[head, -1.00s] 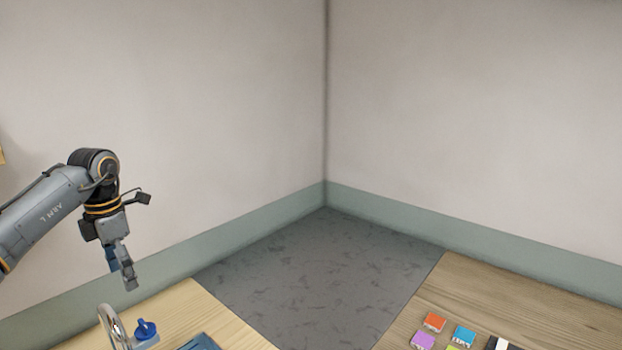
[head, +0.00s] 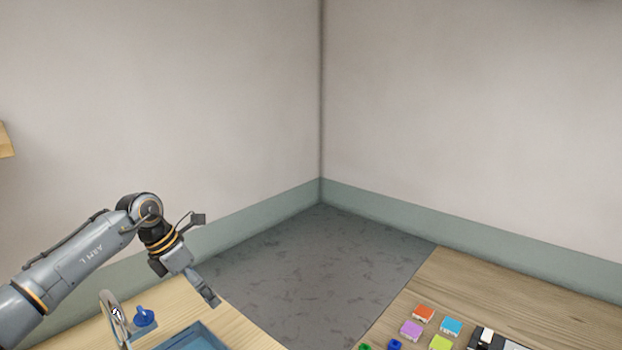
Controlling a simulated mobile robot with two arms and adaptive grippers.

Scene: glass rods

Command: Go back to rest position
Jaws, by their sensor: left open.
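My left gripper (head: 207,296) hangs at the end of my left arm, which comes in from the left in the head view. It is open and I see nothing between its fingers. It is above the right part of the left wooden table, near that table's edge, up and right of the faucet. My right gripper is not in the picture. No glass rods can be made out in this view.
The left table (head: 238,331) has a chrome faucet (head: 113,312), a blue knob (head: 144,316) and a blue basin (head: 196,338). The right table (head: 490,287) carries several coloured blocks, including an orange one (head: 423,313). Grey floor (head: 310,265) lies clear between the tables.

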